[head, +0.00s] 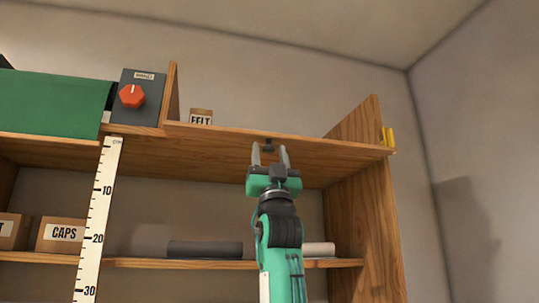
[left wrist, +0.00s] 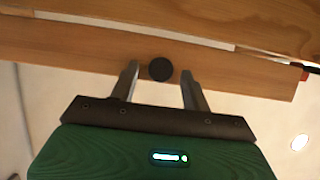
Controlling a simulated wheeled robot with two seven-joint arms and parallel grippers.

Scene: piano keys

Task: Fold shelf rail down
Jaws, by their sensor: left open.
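The wooden shelf rail (head: 335,145) runs along the front edge of the upper shelf. It also shows as a long wooden board in the left wrist view (left wrist: 235,79). A small dark knob (head: 268,144) sits on the wood near the rail's middle; it is a round black disc in the left wrist view (left wrist: 161,69). My left gripper (head: 269,152) points up at it, open, with one finger on each side of the knob. The fingers look apart from the knob in the left wrist view (left wrist: 160,70). My right gripper is not in view.
A grey box with a red dial (head: 131,95) and green cloth (head: 55,105) are at upper left. A FELT box (head: 201,117) stands behind the rail. A measuring strip (head: 97,215) hangs at left. A CAPS box (head: 62,234) and dark roll (head: 205,249) lie below.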

